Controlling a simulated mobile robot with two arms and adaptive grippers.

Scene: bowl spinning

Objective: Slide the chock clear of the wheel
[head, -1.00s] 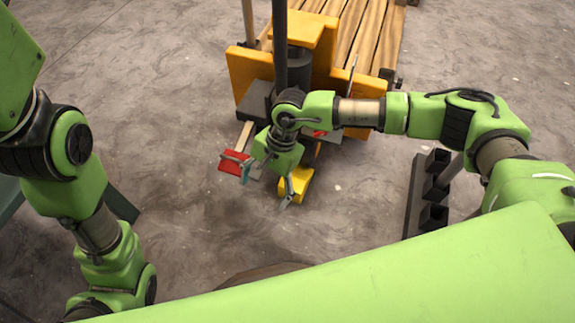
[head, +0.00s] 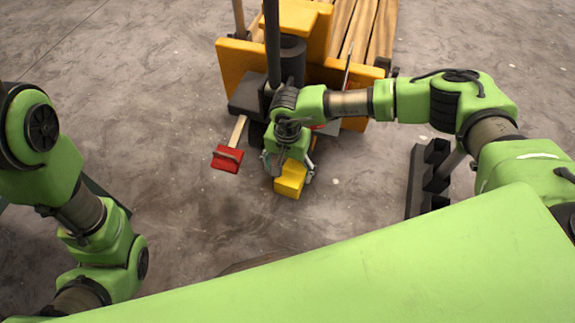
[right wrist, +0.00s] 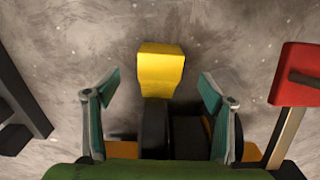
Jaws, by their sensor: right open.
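The yellow chock (head: 289,181) lies on the floor at the front of the orange cart. In the right wrist view the chock (right wrist: 160,70) is centred between my fingers, beyond their tips. Dark wheels (right wrist: 156,130) show just behind it; whether it touches them I cannot tell. My right gripper (head: 289,170) is over the chock, pointing down, with one finger towards each side. In the right wrist view the gripper (right wrist: 160,85) is open, with clear gaps on both sides of the chock. My left gripper is out of view.
A red block on a wooden handle (head: 228,158) lies left of the chock. The orange cart (head: 240,62) with a dark upright post (head: 272,40) stands behind. A dark rack (head: 428,178) stands to the right. The floor in front and left is clear.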

